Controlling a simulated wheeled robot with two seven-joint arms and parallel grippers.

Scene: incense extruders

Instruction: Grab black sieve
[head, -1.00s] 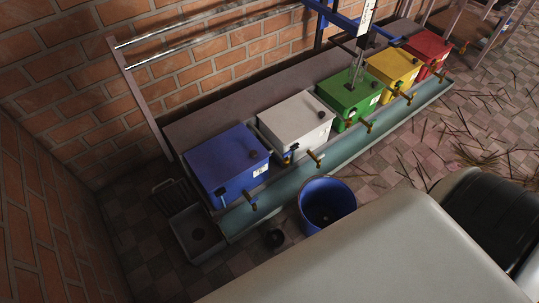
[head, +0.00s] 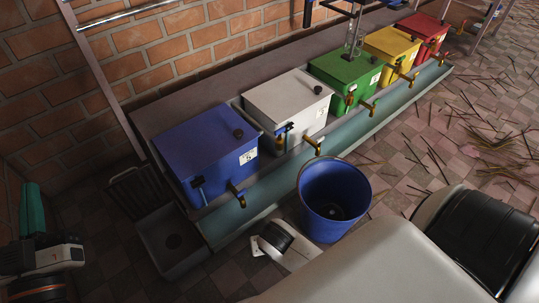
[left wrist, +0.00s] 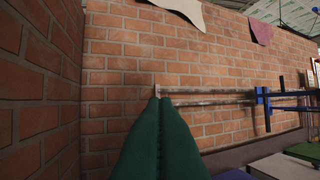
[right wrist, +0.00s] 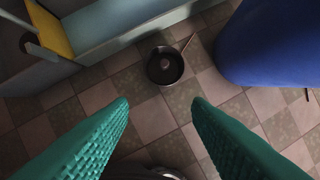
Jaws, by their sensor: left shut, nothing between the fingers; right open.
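The black sieve (right wrist: 165,66) is a small dark round pan with a thin handle towards the upper right. It lies on the tiled floor in the right wrist view. My right gripper (right wrist: 160,102) is open, with its green fingers on either side of the picture below the sieve and nothing between them. In the head view the sieve is hidden, and part of my right arm shows near the bucket. My left gripper (head: 32,208) is at the far left of the head view, shut and empty. Its joined fingers (left wrist: 157,100) face the brick wall in the left wrist view.
A blue bucket (head: 320,226) stands on the floor to the right of the sieve, also seen in the right wrist view (right wrist: 265,70). A long trough (head: 262,193) runs before blue (head: 205,150), white (head: 285,100) and other coloured boxes with taps. A grey basin (head: 158,262) is at left.

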